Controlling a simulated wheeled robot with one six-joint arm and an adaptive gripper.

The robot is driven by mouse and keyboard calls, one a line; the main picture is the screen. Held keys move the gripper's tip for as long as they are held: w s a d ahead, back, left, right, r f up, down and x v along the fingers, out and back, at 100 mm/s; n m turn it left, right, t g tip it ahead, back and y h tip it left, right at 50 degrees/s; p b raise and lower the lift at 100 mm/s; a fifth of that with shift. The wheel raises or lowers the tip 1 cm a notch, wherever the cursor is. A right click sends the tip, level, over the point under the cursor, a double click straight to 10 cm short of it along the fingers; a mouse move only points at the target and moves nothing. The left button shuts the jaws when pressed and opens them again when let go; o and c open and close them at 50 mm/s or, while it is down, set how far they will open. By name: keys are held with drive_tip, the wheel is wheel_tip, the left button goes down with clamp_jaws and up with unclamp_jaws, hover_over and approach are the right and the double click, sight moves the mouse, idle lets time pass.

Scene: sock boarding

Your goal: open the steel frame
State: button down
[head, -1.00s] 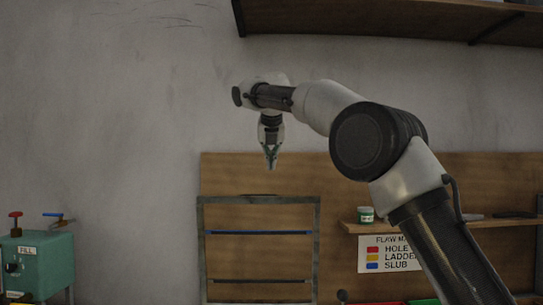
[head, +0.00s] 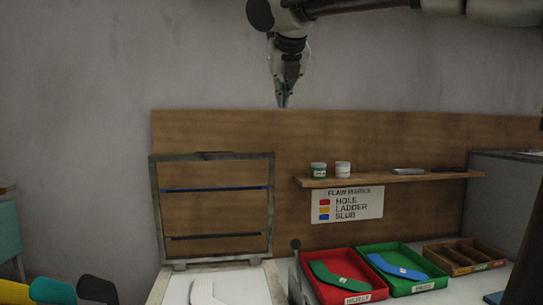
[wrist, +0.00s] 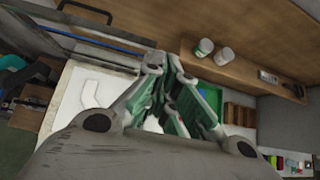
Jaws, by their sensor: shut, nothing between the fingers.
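The steel frame (head: 155,210) stands upright behind a pale bed (head: 245,280), with a blue bar (head: 215,189) and a dark bar across it. Its foot meets the back of the bed at small brackets. A white sock-shaped piece (head: 205,292) lies on the bed. My gripper (head: 283,104) points down in front of the backboard, above and right of the frame's top edge in the head view. It is shut, empty and touches nothing. In the wrist view the fingers (wrist: 168,75) hide part of the scene below, and the frame (wrist: 75,35) shows at upper left.
A red tray (head: 325,254) and a green tray (head: 375,250) hold sock shapes. A brown divided box (head: 432,252) stands to their right. A shelf (head: 390,180) carries two small jars (head: 318,170). A knobbed lever (head: 296,245) stands beside the bed. Colored forms sit at lower left.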

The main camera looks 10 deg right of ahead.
wheel_tip(320, 180, down, 11)
drive_tip(key=s, duration=0.2)
drive_tip(key=shift+t+y, duration=0.3)
drive_tip(key=shift+w+a+f, duration=0.1)
drive_tip(key=shift+w+f, duration=0.85)
drive_tip(key=shift+w, duration=1.15)
drive_tip(key=shift+w+f, duration=0.9)
drive_tip(key=shift+w, duration=1.2)
drive_tip(key=shift+w+a+f, duration=0.1)
drive_tip(key=shift+w+f, duration=0.85)
drive_tip(key=shift+w, duration=1.15)
